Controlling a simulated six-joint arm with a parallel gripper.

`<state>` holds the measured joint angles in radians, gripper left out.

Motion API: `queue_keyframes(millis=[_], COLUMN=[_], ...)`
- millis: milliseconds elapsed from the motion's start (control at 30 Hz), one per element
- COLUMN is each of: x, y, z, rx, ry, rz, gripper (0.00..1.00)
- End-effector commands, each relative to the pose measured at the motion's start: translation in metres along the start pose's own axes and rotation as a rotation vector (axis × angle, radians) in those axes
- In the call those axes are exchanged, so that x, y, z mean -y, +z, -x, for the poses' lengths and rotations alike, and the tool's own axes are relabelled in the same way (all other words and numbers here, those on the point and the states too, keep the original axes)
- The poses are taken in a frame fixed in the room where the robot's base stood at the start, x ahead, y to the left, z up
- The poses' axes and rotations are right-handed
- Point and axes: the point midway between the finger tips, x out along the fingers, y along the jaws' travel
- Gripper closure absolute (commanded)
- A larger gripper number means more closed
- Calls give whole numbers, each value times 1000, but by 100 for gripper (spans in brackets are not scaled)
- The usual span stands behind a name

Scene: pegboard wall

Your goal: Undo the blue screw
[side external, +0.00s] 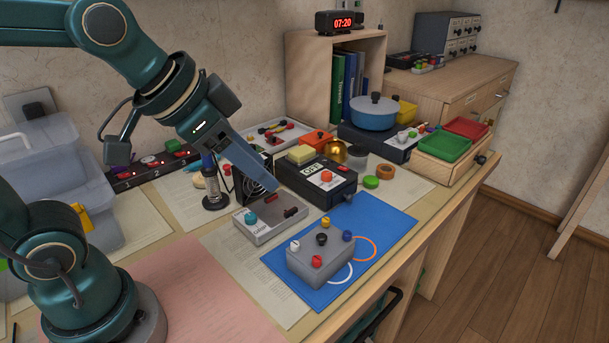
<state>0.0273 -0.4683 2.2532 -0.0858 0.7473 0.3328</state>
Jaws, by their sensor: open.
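The blue screw (347,235) stands at the right corner of the top of a grey box (318,272). The same box top carries a yellow screw (325,222), a black knob (322,239), a white screw (295,245) and a red screw (317,261). The box rests on a blue mat (392,229). My gripper (272,187) is open and points down and to the right, up and to the left of the box and apart from the blue screw. I see it side-on, so the gap between its fingers is hidden. No object shows in it.
A grey device (262,233) with a teal knob sits left of the mat. A black box (320,190) with a red button stands behind. A white ring (340,275) and an orange ring (366,248) mark the mat. The mat's right part is clear.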

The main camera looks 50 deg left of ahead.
Motion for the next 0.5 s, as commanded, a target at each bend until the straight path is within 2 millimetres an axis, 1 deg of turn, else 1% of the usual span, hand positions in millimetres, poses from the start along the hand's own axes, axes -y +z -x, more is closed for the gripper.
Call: queue_keyframes(millis=[33,233,400,500], x=[0,-1,-3,-4], y=[6,36,63,74], z=[4,14,16,13], rx=[-4,12,50,88], ry=[-9,-36,-53,-51], rz=[6,37,68,83], gripper=[52,52,52,52])
